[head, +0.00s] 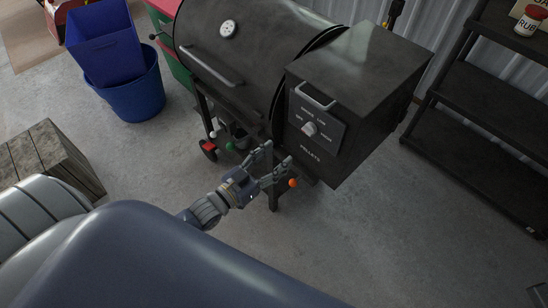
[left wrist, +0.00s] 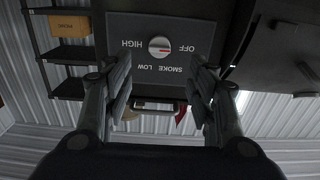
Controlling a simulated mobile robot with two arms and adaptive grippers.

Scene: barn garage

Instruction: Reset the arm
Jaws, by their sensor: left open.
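My left gripper (head: 277,164) is open and empty, in front of the black pellet grill's side hopper and a little below its control panel. In the left wrist view its two fingers (left wrist: 160,92) stand apart, with the panel (left wrist: 190,38) between and beyond them. The panel carries a round knob (head: 309,128) with the words smoke, low, high and off around it. The knob also shows in the left wrist view (left wrist: 159,47), upside down with its lettering, and apart from the fingers. My right gripper is not in either view.
The grill's barrel (head: 252,45) stands behind the gripper. Blue bins (head: 136,92) and a wooden crate (head: 48,160) are at left. A black shelf (head: 480,165) with a jar (head: 529,20) is at right. The concrete floor (head: 370,235) in front is clear.

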